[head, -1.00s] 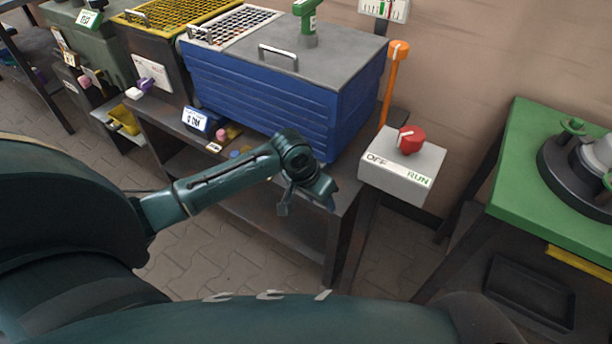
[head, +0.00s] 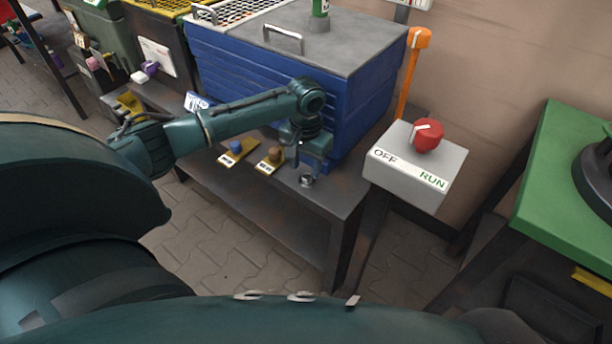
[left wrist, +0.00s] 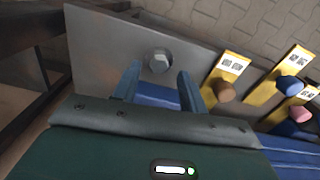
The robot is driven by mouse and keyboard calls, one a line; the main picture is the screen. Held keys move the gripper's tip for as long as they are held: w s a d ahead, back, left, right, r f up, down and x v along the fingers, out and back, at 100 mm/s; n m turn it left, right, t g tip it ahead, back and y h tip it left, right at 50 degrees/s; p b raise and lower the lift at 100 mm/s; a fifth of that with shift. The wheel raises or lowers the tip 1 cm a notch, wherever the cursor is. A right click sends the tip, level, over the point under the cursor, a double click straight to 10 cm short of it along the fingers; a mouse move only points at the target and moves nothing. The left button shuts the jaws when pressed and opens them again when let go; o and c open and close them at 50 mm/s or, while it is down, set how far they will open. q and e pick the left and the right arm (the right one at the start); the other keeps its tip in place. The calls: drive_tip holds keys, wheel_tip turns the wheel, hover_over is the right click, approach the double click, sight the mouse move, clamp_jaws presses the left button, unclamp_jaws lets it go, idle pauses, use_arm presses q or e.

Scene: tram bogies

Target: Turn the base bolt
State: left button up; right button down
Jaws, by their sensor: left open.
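The base bolt is a grey hex-headed bolt (head: 306,180) near the front right corner of the dark bench under the blue bin. In the left wrist view the bolt (left wrist: 158,60) stands up from the grey ledge, just beyond my fingertips. My left gripper (head: 303,166) points down over the ledge, close to the bolt. In the left wrist view its two blue-grey fingers are apart, with empty space between them, and the bolt head lies roughly centred ahead of that gap. I cannot tell the exact height of the fingertips. My right gripper is out of view.
A brown knob (head: 274,155) and a blue knob (head: 236,146) on yellow plates sit left of the bolt. The blue bin (head: 345,95) stands close behind. An OFF/RUN switch box (head: 415,170) with a red knob and an orange lever (head: 411,75) are to the right.

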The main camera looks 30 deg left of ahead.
sight(306, 177)
use_arm(q)
wheel_tip(306, 177, down, 3)
drive_tip(key=shift+r, duration=0.15)
drive_tip(key=shift+f, duration=0.45)
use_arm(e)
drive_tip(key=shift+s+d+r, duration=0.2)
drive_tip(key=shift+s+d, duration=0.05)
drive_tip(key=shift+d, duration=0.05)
use_arm(q)
drive_tip(key=shift+c, duration=0.5)
drive_tip(key=c, duration=0.5)
clamp_jaws()
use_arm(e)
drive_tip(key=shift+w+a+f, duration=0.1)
use_arm(q)
drive_tip(key=shift+r, duration=0.15)
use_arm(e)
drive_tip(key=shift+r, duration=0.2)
